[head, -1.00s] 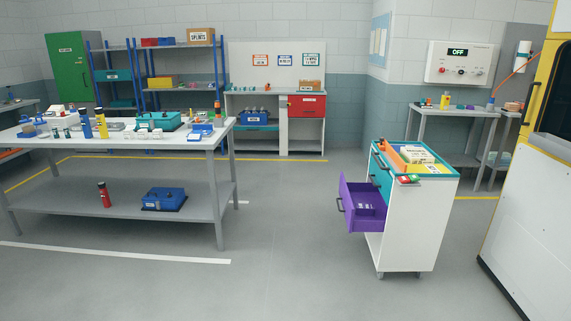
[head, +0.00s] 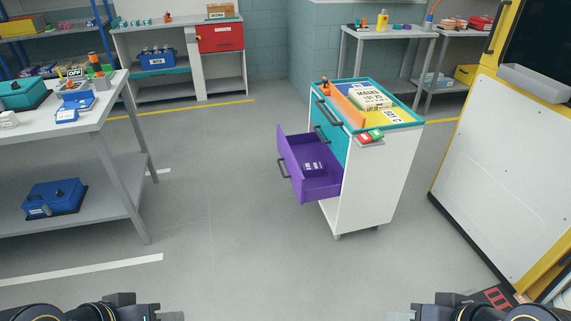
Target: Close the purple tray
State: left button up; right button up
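The purple tray (head: 320,187) is a drawer low in the white cart (head: 375,185), and it is pulled out to the left. Its dark handle (head: 284,168) is on its outer front face, and a small labelled purple item (head: 314,168) lies inside. A teal drawer (head: 331,140) above it looks shut. My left arm shows at the bottom left and my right arm at the bottom right. Both are cut off by the picture's lower edge, well apart from the tray, and their fingertips cannot be seen.
A grey workbench (head: 105,105) with a lower shelf stands on the left. A white and yellow vehicle panel (head: 490,180) stands to the right of the cart. Boxes (head: 368,96) lie on the cart's top. The floor (head: 240,260) in front of the cart is clear.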

aim_at(294, 151)
jog(key=i+j, duration=0.15)
jog(key=i, duration=1.25)
jog(key=i+j+u, duration=0.1)
jog(key=i, duration=1.25)
jog(key=j, duration=0.1)
